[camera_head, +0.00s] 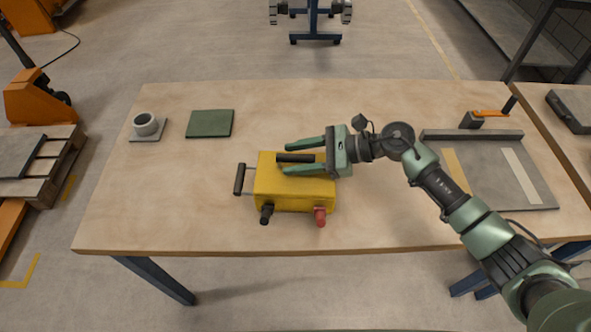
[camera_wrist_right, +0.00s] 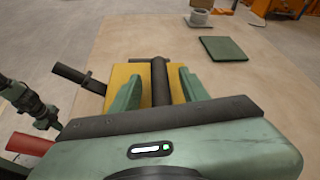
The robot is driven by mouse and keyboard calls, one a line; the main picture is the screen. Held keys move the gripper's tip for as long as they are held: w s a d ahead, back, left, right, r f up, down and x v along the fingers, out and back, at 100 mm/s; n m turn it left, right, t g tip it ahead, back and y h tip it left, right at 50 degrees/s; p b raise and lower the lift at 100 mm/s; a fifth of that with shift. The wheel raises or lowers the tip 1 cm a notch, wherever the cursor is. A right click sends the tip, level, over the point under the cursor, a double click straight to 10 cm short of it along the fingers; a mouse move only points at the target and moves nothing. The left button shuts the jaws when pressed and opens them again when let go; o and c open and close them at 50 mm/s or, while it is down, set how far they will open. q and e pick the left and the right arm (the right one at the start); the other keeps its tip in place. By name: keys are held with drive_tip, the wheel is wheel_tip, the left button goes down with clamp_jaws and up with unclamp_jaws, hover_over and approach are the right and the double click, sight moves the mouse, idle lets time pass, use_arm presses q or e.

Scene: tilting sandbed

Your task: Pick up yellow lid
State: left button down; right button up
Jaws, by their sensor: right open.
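A yellow lid (camera_head: 267,182) forms the top of a yellow box-like body on the table; I cannot make out a seam between them. A black bar handle (camera_head: 292,158) lies across its top. My right gripper (camera_head: 285,158) is open over the lid, with one green finger on each side of the handle. The right wrist view shows the handle (camera_wrist_right: 159,82) between the fingers, apart from both, with the yellow lid (camera_wrist_right: 120,76) beneath. Part of the lid is hidden by the gripper.
The yellow body has a black side handle (camera_head: 239,179) and black (camera_head: 266,214) and red (camera_head: 320,216) grips in front. A green square (camera_head: 210,123) and a grey cup (camera_head: 146,124) stand left. A grey tray (camera_head: 535,183) lies right. The front left table is clear.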

clamp_jaws()
